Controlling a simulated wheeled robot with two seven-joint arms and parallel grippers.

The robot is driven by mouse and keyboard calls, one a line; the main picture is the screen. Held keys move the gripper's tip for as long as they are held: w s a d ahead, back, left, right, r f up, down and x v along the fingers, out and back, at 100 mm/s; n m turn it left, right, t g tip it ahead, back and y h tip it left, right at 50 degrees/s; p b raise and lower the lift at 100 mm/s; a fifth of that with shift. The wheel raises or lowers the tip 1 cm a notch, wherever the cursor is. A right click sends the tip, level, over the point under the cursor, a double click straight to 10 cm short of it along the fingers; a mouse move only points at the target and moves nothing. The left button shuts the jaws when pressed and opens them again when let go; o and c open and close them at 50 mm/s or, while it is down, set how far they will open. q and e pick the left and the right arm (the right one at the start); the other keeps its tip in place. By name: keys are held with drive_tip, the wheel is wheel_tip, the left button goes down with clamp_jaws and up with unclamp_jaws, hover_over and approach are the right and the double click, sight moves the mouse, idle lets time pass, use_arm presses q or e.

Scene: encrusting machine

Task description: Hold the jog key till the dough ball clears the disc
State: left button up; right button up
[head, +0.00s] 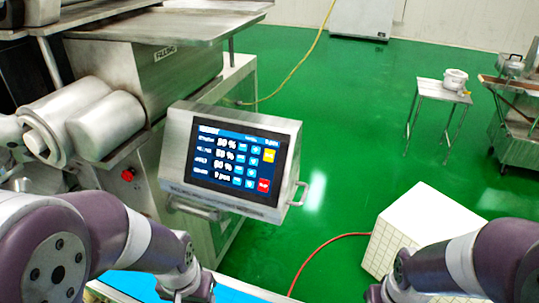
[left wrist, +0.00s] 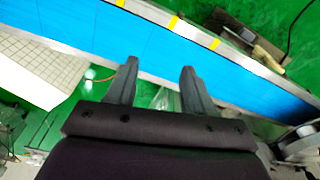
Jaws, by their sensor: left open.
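The control panel (head: 237,158) of the machine stands left of centre in the head view, with its screen lit. The screen shows rows of percentages, small blue keys, a yellow key (head: 270,155) and a red key (head: 264,185); the labels are too small to read, so I cannot tell which is the jog key. My left gripper (left wrist: 157,85) is open and empty above the blue belt (left wrist: 150,45), below and apart from the panel. My right gripper (head: 385,291) shows only partly at the bottom edge; its jaws are unclear. I see no dough ball or disc.
A red button (head: 128,175) sits on the machine body by the steel rollers (head: 90,125). A white tiled block (head: 420,235) stands at the right. A handle (head: 298,194) sticks out beside the panel. A red hose (head: 318,250) crosses the green floor, which is mostly open.

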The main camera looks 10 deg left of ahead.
use_arm(q)
clamp_jaws()
idle(1.4)
